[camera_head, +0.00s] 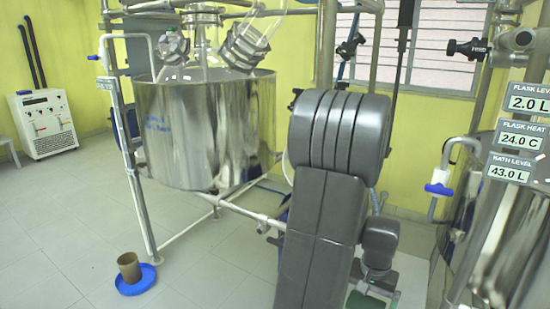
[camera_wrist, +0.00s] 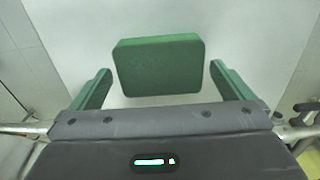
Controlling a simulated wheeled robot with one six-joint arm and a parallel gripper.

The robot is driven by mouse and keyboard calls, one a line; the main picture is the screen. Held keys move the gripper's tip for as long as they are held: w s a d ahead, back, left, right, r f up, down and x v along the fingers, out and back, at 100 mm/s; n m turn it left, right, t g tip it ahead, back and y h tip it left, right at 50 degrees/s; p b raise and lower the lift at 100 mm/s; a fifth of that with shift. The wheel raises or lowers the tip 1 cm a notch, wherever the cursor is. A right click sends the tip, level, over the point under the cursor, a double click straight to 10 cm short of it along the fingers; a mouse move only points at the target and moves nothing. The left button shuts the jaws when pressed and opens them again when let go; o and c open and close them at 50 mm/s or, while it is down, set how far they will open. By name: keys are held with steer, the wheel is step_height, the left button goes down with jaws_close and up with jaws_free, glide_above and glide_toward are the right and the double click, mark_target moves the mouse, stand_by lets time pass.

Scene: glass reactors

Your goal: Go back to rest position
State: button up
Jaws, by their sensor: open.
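My gripper (camera_wrist: 158,85) shows in the wrist view with its two green fingers spread wide apart. It is open, with nothing held between the fingers. A green block-like pad (camera_wrist: 158,65) shows between and beyond the fingers, over a pale surface; I cannot tell what it belongs to. In the head view my grey arm rises through the middle right and hides part of the scene behind it. The gripper's fingertips are not clearly visible there.
A large steel vessel (camera_head: 215,130) stands in a pipe frame at the left centre. A brown cup (camera_head: 129,267) stands on a blue dish (camera_head: 136,283) on the floor. A white cabinet (camera_head: 42,124) stands far left. Another steel vessel (camera_head: 505,250) with display labels (camera_head: 521,135) is at right.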

steer(key=shift+r, duration=0.45)
